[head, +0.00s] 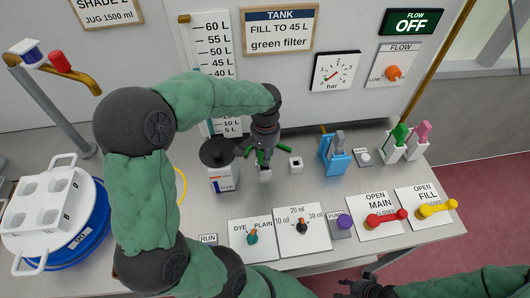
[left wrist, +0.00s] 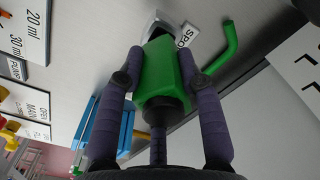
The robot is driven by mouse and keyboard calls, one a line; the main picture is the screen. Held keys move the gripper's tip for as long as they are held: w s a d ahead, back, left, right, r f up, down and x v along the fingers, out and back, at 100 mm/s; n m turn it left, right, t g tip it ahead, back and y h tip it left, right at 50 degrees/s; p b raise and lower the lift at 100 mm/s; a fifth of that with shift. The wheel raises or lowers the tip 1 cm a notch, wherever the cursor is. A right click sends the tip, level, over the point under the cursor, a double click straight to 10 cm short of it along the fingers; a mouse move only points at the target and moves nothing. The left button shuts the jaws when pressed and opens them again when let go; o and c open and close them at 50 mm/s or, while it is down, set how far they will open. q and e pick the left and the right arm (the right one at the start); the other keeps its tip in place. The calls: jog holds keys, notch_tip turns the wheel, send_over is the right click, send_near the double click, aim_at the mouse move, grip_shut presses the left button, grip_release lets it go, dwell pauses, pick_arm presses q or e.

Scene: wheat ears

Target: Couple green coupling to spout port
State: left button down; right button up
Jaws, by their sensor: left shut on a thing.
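My left gripper (head: 264,150) is over the table, pointing down. In the left wrist view its two fingers (left wrist: 158,75) are shut on the green coupling (left wrist: 160,72), one on each side. The coupling's far end faces a pale square fitting (left wrist: 160,22) beside a label (left wrist: 187,35) reading "SPO", the rest cut off or covered. I take this fitting as the spout port. The coupling hides part of it, and I cannot tell whether they touch. In the head view a small pale block (head: 265,174) lies under the gripper. My right gripper (head: 362,289) is low at the bottom edge; its fingers are unclear.
A dye bottle (head: 221,178) stands close left of my left gripper. A small white block (head: 296,164) and a blue holder (head: 335,158) stand to its right. Red (head: 387,218) and yellow (head: 437,208) valve handles lie front right. A green bent tube (left wrist: 232,45) is beside the coupling.

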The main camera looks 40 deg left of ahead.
pick_arm(q)
jog(key=shift+f+b, duration=0.85)
jog(key=shift+f, duration=0.5)
jog(key=c, duration=0.7)
grip_release()
jog(key=shift+c, duration=0.2)
notch_tip(320, 180, up, 12)
